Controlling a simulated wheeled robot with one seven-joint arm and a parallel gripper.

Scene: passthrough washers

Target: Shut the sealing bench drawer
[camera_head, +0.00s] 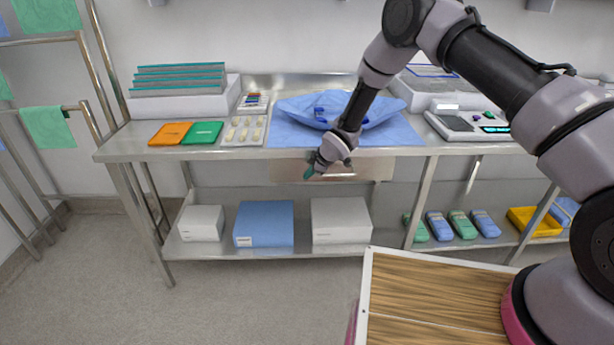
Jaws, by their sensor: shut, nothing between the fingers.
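The sealing bench (225,153) is a long metal table against the wall. A pale drawer front (370,170) shows just under its front edge, below the blue drape. I cannot tell from this view how far the drawer stands out. My gripper (309,173), with green fingertips, is shut and empty. It points down and to the left, in front of the left half of the drawer front, and hides part of it. I cannot tell whether it touches the drawer.
Blue wrap (290,128), orange (170,134) and green packs (203,133), and a scale (468,124) are on the bench top. Boxes (341,220) and a yellow tray (535,222) are on the lower shelf. A rack (85,108) stands left. Floor in front is clear.

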